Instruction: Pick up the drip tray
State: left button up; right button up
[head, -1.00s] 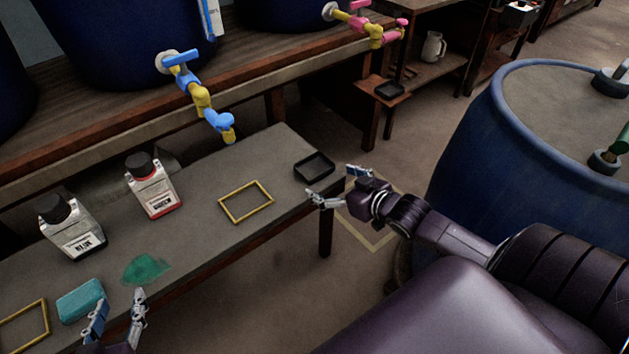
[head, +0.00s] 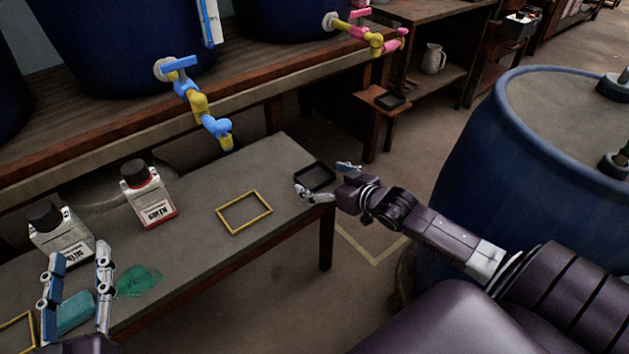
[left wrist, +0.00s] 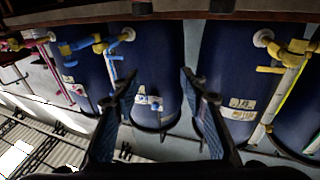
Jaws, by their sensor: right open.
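The black, shallow, square drip tray (head: 314,174) lies flat and empty at the far right end of the grey bench in the head view. My right gripper (head: 322,180) is open beside the tray's near right side, one finger by its near left corner and the other by its right edge. I cannot tell whether the fingers touch it. My left gripper (head: 79,252) is open and empty over the left part of the bench. In the left wrist view its two fingers (left wrist: 160,78) are spread with nothing between them.
A second dark tray (head: 390,100) sits on a small shelf behind. A blue vat (head: 520,150) stands at right.

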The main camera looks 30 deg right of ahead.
aim_at(307, 171)
jog(key=b+x, duration=0.1)
jog(key=x, duration=0.2)
jog(key=shift+r, duration=0.1)
jog(key=shift+w, duration=0.1)
pick_arm(q)
notch_tip(307, 171, up, 8)
jog(key=s+t+h, duration=0.1)
jog(key=s+t, duration=0.1)
jog(key=t, duration=0.2)
jog(key=shift+d+h, duration=0.2)
jog(key=shift+h, duration=0.1)
pick_arm(e)
jog(key=c, duration=1.2)
